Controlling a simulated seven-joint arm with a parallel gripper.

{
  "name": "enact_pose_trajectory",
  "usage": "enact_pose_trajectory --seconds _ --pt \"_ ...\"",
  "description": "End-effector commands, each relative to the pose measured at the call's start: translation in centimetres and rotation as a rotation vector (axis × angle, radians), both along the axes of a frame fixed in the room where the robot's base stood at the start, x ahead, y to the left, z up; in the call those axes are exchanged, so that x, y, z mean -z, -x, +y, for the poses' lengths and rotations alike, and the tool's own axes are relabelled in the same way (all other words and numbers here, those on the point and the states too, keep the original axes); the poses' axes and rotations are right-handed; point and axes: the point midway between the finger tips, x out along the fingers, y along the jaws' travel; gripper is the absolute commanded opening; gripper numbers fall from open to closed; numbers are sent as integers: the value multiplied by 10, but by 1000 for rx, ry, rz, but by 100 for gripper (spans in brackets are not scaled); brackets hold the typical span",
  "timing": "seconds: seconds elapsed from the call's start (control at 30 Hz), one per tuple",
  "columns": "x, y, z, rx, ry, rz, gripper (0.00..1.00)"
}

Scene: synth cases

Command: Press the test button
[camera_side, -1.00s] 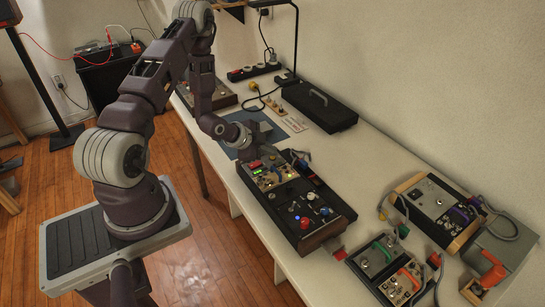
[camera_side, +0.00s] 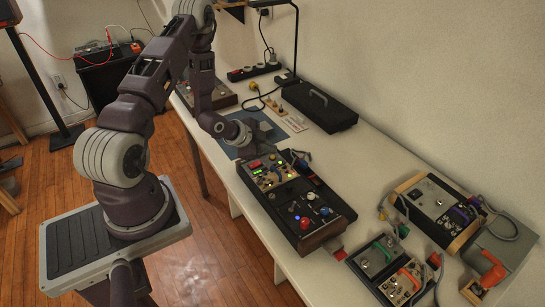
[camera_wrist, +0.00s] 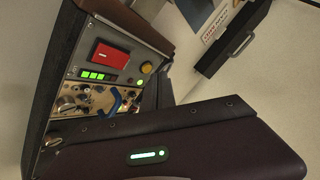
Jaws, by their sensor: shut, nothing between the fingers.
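The dark control console (camera_side: 330,236) stands on the bench below and in front of my gripper (camera_side: 250,146). Its upper panel carries a red rectangular button (camera_side: 255,163), which also shows in the wrist view (camera_wrist: 110,55). In the wrist view, a round yellow button (camera_wrist: 147,67) sits right of the red one, and a lit green display (camera_wrist: 97,76) sits below it. I cannot read which is labelled test. My gripper is shut and empty, close to the panel's far end. Its dark body with a green light fills the wrist view's bottom; its fingertips are hard to make out.
A red mushroom button (camera_side: 305,223) and blue light (camera_side: 297,217) are on the console's near part. Cabled boxes (camera_side: 385,262) and another console (camera_side: 436,208) stand to the right. A black case (camera_side: 318,108) lies behind. White bench (camera_side: 375,170) is bare between.

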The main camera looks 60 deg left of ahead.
Motion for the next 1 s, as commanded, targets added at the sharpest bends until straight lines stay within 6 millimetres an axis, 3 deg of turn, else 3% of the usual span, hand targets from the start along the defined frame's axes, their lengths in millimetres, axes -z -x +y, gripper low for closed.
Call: enact_pose_trajectory --seconds 0.37,0.8,1.0 --pt "-5 0 0 0 0 0 0" --pt "-48 -1 0 -1 -1 -2 0" --pt "-54 0 0 -1 1 0 0"
